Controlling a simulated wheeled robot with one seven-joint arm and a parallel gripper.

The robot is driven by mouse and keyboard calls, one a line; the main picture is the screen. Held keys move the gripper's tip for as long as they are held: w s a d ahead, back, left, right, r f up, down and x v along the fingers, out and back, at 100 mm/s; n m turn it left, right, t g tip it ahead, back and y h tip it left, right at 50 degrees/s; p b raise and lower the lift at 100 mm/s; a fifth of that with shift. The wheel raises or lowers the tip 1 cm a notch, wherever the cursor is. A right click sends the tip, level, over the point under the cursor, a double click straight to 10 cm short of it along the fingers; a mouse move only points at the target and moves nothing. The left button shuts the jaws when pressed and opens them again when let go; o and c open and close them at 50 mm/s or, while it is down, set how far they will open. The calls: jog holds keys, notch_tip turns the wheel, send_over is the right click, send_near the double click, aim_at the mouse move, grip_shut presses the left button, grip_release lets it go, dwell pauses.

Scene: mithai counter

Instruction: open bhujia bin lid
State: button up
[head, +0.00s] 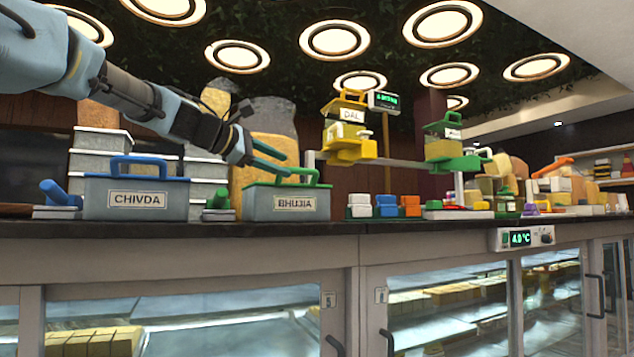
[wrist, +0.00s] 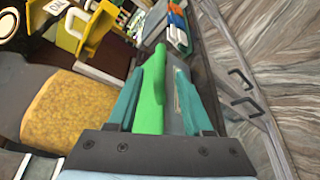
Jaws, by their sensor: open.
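The bhujia bin (head: 290,204) is a grey box with a BHUJIA label, standing on the counter left of centre in the head view. Its lid has a green handle (head: 300,171) and sits on the bin. My gripper (head: 286,163) is open just above and at the handle, reaching in from the upper left. In the wrist view, the green handle (wrist: 152,95) lies between the two teal fingers of my gripper (wrist: 160,74), nearer the left finger. I cannot tell whether a finger touches it. Part of the grey bin (wrist: 184,98) shows by the right finger.
The chivda bin (head: 136,199) with a blue handle stands to the left. A balance with a yellow DAL pan (head: 350,150) is to the right, above small coloured blocks (head: 386,205). The dark counter edge (head: 300,228) runs in front.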

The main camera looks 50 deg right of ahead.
aim_at(307, 174)
jog(key=p+x, duration=0.3)
jog(key=x, duration=0.6)
jog(key=shift+d, duration=0.2)
grip_shut()
jog(key=shift+w, duration=0.15)
dwell(0.9)
